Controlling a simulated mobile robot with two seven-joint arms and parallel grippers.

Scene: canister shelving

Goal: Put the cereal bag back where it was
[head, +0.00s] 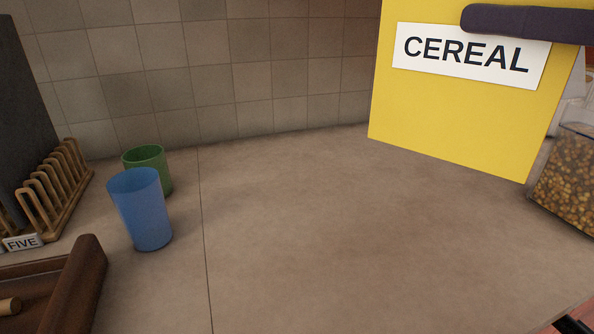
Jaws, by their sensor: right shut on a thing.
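The yellow cereal bag (455,112) is at the upper right, with a white label reading CEREAL. Its top runs out of the picture. My right gripper (478,18) comes in from the right edge and is shut on the bag; one dark finger lies across its front, just over the label. The other finger is hidden. The bag hangs roughly upright, slightly tilted; I cannot tell whether its bottom edge touches the counter. My left gripper is out of view.
A clear canister of brown pieces (566,188) stands at the right, close to the bag. A blue cup (141,210), a green cup (146,156), a wooden rack (52,195) and a dark wooden tray (82,290) are at the left. The middle counter (300,235) is clear.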

